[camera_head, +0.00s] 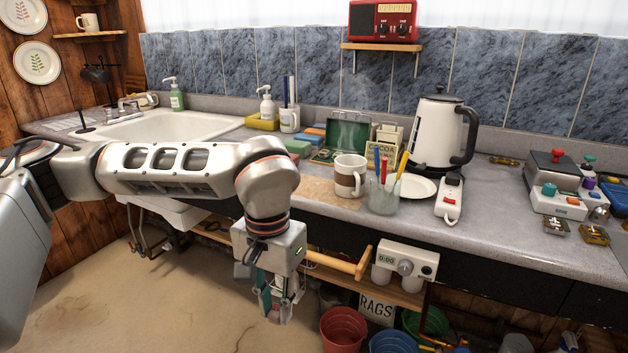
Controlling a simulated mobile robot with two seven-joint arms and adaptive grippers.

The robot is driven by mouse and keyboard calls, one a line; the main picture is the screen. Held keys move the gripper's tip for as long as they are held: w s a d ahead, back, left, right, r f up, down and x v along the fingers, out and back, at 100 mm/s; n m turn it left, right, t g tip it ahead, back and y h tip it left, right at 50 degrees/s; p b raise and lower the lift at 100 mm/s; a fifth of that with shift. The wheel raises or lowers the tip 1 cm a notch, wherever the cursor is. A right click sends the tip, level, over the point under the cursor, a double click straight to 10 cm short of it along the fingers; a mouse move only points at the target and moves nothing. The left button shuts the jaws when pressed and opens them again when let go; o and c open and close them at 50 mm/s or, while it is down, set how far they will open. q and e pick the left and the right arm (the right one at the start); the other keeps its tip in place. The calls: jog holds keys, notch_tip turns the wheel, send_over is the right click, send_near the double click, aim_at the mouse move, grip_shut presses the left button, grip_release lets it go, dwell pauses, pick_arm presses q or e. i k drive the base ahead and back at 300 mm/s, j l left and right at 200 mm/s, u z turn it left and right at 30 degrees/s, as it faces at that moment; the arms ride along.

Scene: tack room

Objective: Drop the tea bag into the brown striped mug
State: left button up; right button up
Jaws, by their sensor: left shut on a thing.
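The brown striped mug (342,184), cream with a brown band, stands upright on the counter on a tan mat, its handle to the right. My left gripper (276,308) hangs in front of the counter and below its top, left of and nearer than the mug. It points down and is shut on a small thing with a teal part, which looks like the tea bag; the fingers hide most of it. An open green box (346,131) stands behind the mug. My right gripper is not in view.
A glass jar of pens (383,200) stands right of the mug, with a white plate (418,187), a kettle (436,130) and a white switched socket block (448,200) beyond. A wooden rail (338,263) and grey timer (407,258) sit below the counter edge near my gripper.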

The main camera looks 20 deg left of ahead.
aim_at(351, 182)
jog(key=i+u, duration=0.1)
jog(key=u, duration=1.1)
jog(key=i+l, duration=0.1)
jog(key=l, duration=0.3)
jog(key=i+l, duration=0.15)
jog(key=l, duration=0.25)
jog(key=u, duration=0.05)
